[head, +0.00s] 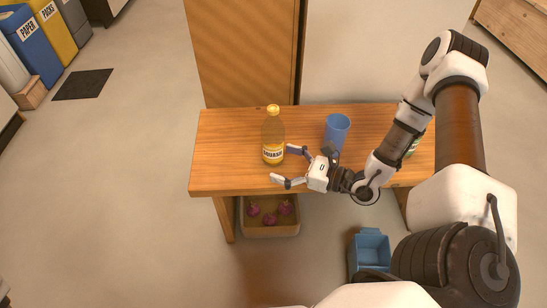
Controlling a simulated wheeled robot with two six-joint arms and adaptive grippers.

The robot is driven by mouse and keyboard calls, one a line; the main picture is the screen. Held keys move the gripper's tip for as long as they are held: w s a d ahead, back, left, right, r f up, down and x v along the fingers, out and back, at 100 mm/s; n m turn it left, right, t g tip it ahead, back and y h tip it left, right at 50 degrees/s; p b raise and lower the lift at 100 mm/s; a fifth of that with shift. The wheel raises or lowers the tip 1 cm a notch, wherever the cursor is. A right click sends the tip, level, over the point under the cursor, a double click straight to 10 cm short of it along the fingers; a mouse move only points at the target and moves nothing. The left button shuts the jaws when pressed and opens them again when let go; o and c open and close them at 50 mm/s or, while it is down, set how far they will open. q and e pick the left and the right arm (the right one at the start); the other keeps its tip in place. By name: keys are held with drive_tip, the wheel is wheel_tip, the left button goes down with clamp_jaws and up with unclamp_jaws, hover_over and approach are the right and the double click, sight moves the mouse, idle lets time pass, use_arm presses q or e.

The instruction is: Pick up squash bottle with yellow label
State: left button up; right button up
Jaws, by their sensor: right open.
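The squash bottle (273,132) stands upright on the wooden table (222,165), left of its middle. It has a yellow cap and a label with yellow on it that reads "SQUASH". My right gripper (283,166) is open, with its fingers pointing left, just right of and in front of the bottle's lower part. Whether a finger touches the bottle I cannot tell. Nothing is between the fingers. My left gripper is not in view.
A blue cup (337,127) stands right of the bottle, behind my gripper. A green item (414,144) is partly hidden by my right arm. Below the table are a box (270,230) with purple onions and a blue crate (371,248). The table's left end is clear.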

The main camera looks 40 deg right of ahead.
sight(273, 138)
drive_tip(key=d+h, duration=0.1)
drive_tip(key=w+d+m+t+h, duration=0.1)
drive_tip(key=d, duration=0.1)
drive_tip(key=w+d+m+t+h, duration=0.1)
drive_tip(key=shift+w+d+f+b, duration=0.1)
drive_tip(key=shift+d+b, duration=0.3)
drive_tip(key=b+x, duration=0.2)
drive_tip(key=x, duration=0.5)
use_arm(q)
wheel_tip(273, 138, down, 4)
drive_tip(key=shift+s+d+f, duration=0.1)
use_arm(e)
drive_tip(key=shift+r, duration=0.25)
drive_tip(key=shift+c, duration=0.4)
drive_tip(key=c, duration=1.5)
